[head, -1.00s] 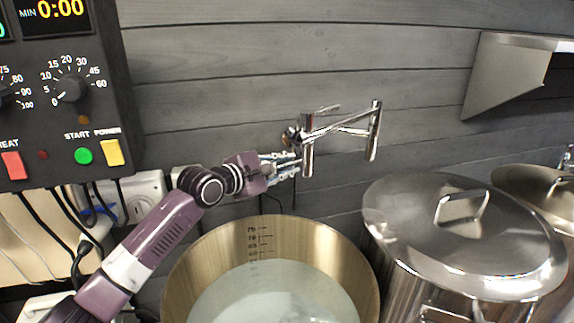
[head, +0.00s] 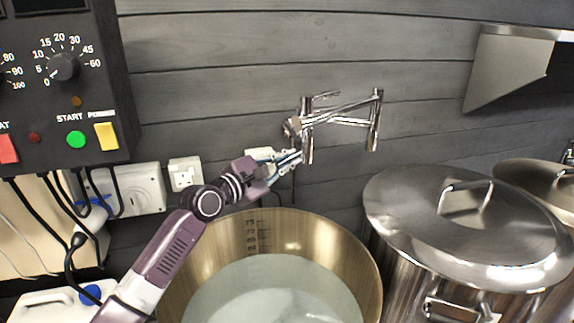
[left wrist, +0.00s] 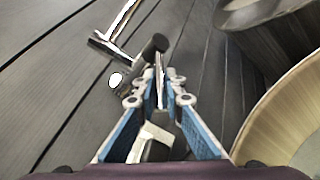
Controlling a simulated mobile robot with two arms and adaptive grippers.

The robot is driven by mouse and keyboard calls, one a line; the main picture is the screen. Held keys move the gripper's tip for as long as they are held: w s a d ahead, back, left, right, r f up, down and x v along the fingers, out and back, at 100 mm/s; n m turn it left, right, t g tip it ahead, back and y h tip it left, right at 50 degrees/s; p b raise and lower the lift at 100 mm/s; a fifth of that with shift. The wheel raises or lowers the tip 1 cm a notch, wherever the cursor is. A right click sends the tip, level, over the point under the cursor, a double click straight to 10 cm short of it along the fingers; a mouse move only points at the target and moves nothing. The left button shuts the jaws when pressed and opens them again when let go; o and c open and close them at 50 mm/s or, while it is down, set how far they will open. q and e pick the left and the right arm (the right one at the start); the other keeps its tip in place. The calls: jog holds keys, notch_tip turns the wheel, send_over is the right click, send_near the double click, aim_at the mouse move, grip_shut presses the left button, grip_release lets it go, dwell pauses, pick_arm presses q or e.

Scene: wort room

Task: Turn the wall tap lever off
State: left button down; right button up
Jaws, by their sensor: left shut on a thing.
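The chrome wall tap (head: 345,107) is a folding spout on the grey plank wall, above the large pot. Its jointed arms reach right and end in a downward outlet. My left gripper (head: 297,158) is at the tap's left end, beside its left upright tube. In the left wrist view, my left gripper (left wrist: 161,88) has its fingertips close together around a thin shiny piece, which looks like the tap lever (left wrist: 161,72). Its exact shape is mostly hidden by the fingers. Chrome tap parts (left wrist: 112,48) show just beyond the fingertips. My right gripper is not in view.
An open steel pot (head: 335,246) holding pale liquid stands below the tap. A lidded steel pot (head: 400,207) stands to its right. A control panel (head: 106,60) and wall sockets (head: 186,174) with cables are at left. A metal shelf (head: 505,65) is at upper right.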

pick_arm(q)
jog(key=shift+f, duration=0.1)
jog(key=c, duration=2)
grip_release()
jog(key=shift+s, duration=0.1)
jog(key=v, duration=1.2)
